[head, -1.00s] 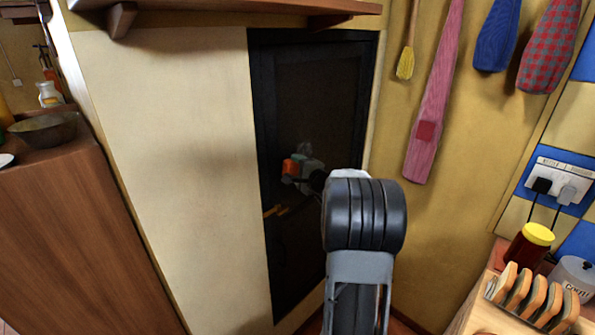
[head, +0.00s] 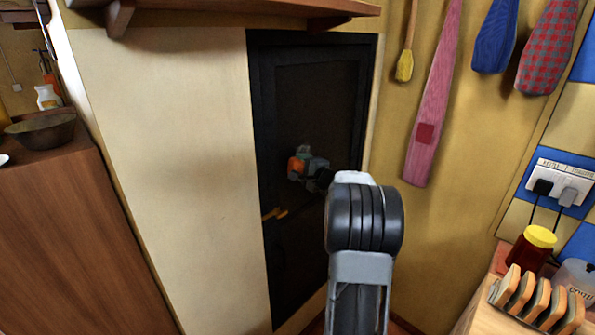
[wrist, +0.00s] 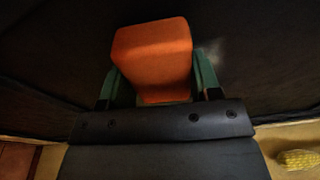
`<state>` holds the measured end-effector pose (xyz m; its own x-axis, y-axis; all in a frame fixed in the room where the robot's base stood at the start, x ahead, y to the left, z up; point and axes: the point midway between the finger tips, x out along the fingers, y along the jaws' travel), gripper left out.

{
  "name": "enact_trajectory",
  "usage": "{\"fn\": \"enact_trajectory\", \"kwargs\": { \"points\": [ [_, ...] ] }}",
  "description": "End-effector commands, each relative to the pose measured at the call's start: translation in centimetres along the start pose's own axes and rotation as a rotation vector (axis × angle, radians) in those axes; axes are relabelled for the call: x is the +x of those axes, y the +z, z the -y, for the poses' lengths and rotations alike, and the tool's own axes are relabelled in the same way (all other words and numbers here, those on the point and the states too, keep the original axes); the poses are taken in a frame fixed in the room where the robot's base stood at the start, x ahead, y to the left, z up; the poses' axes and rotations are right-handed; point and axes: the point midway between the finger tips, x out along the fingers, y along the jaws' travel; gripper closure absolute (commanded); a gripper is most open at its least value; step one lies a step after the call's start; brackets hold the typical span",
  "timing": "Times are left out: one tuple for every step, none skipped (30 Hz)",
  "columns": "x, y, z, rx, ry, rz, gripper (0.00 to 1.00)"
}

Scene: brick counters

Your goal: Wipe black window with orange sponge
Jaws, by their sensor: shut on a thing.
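The orange sponge (wrist: 152,55) sits between the two green fingers of my gripper (wrist: 152,88) in the wrist view. My gripper is shut on it. In the head view my gripper (head: 303,162) and the sponge (head: 295,167) are in front of the black window (head: 310,110), a tall dark panel set in the pale wall. The window (wrist: 260,50) fills most of the wrist view's background. I cannot tell whether the sponge touches it. My own arm hides the window's lower right part.
A wooden shelf (head: 220,12) juts out above the window. A brown cabinet with a bowl (head: 42,130) stands at left. Cloths (head: 433,120) and a small yellow brush (head: 404,65) hang at right. A counter at lower right holds a toast rack (head: 535,305) and a yellow-lidded jar (head: 532,247).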

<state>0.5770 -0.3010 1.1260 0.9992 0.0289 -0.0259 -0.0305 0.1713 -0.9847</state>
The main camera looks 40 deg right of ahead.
Motion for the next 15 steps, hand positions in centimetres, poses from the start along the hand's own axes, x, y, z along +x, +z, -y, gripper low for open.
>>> {"fn": "enact_trajectory", "kwargs": {
  "points": [
    [0.0,-0.1,0.0,-0.001,0.0,0.0,0.61],
    [0.0,-0.2,0.0,-0.001,0.0,0.0,0.61],
    [0.1,-0.3,0.0,-0.001,0.0,0.0,0.61],
    [0.1,-0.5,0.0,-0.001,0.0,0.0,0.61],
    [0.1,-0.6,0.0,-0.001,0.001,0.0,0.61],
    [0.2,-0.9,0.0,-0.001,0.001,0.0,0.61],
    [0.3,-1.1,0.1,-0.001,0.0,0.0,0.61],
    [0.3,-1.4,0.2,-0.001,-0.001,-0.001,0.61],
    [0.4,-1.8,0.2,-0.001,0.0,-0.001,0.61],
    [0.4,-2.0,0.2,-0.002,0.0,-0.001,0.61],
    [0.5,-2.3,0.3,-0.001,0.001,-0.001,0.61],
    [0.6,-2.6,0.4,-0.001,0.0,-0.001,0.61],
    [0.6,-2.8,0.5,-0.001,-0.001,-0.001,0.61],
    [0.7,-2.9,0.5,-0.001,0.0,-0.001,0.61],
    [0.7,-3.1,0.5,-0.001,0.0,0.0,0.61]
  ]
}}
